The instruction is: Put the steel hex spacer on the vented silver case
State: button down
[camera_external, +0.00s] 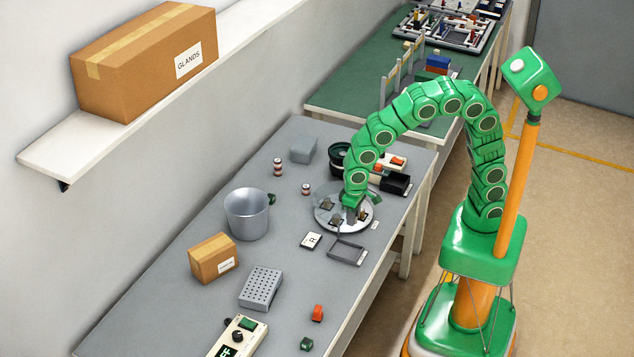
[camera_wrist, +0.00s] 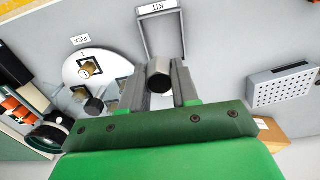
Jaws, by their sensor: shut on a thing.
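In the wrist view a grey metal cylinder-like piece, the steel hex spacer (camera_wrist: 159,76), is clamped between the two fingers of my gripper (camera_wrist: 160,82). Its end faces the camera and looks dark; its hex sides are hard to make out. In the external view my gripper (camera_external: 352,206) is low over the round pale plate, and the spacer cannot be told apart there. The vented silver case (camera_external: 261,288) lies on the bench at the front left, apart from my gripper. It has rows of dark holes on top. It also shows at the right of the wrist view (camera_wrist: 283,87).
The round plate (camera_wrist: 75,72) carries several small fixtures. The grey KIT tray (camera_external: 346,263) stands beside it. A metal bucket (camera_external: 246,216), a cardboard box (camera_external: 213,260), a control panel (camera_external: 236,338) and an orange part (camera_external: 317,313) surround the case. Some bench between tray and case is clear.

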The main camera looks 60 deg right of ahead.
jog(key=w+a+r, duration=0.1)
jog(key=w+a, duration=0.5)
jog(key=a, duration=0.2)
send_over(265, 278)
jog(key=shift+s+d+f, duration=0.1)
jog(key=shift+f, duration=2)
jog(key=shift+s+d+f, duration=0.1)
jog(key=shift+f, duration=1.95)
jog(key=shift+a, duration=0.1)
jog(key=shift+w+a+f, duration=0.15)
jog(key=shift+w+f, duration=0.05)
jog(key=shift+f, duration=1.6)
jog(key=shift+f, duration=0.15)
